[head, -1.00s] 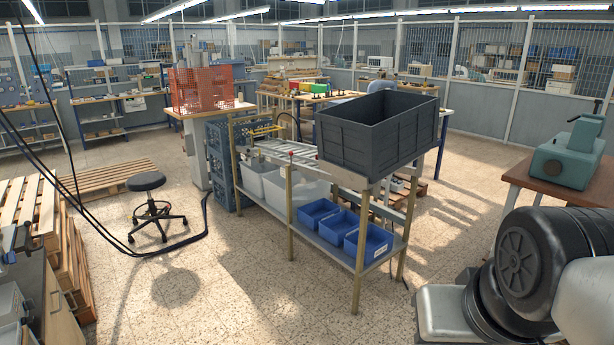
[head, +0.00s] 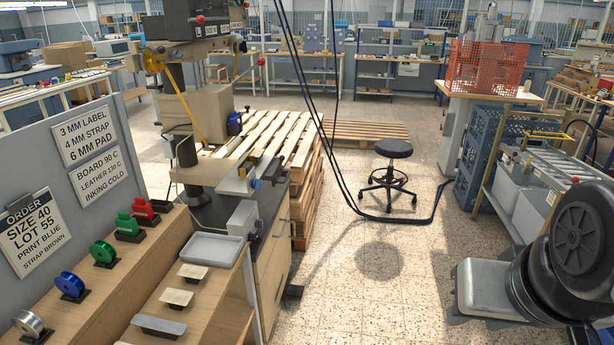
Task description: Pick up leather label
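No piece in view can be surely told as the leather label. On the wooden bench (head: 128,282) at the lower left, a small cream piece (head: 193,271), a second cream piece (head: 175,298) and a grey piece (head: 158,326) lie in a row, each on a small block or pad. From here I cannot tell what they are made of. My gripper is not in view; only a dark, rounded part of my own body shows at the lower right.
An order board (head: 67,170) stands behind spools (head: 70,286) of foil. A grey tray (head: 208,249) sits on the bench beside a stamping press (head: 190,110). Pallets (head: 290,150) and a stool (head: 390,180) stand beyond.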

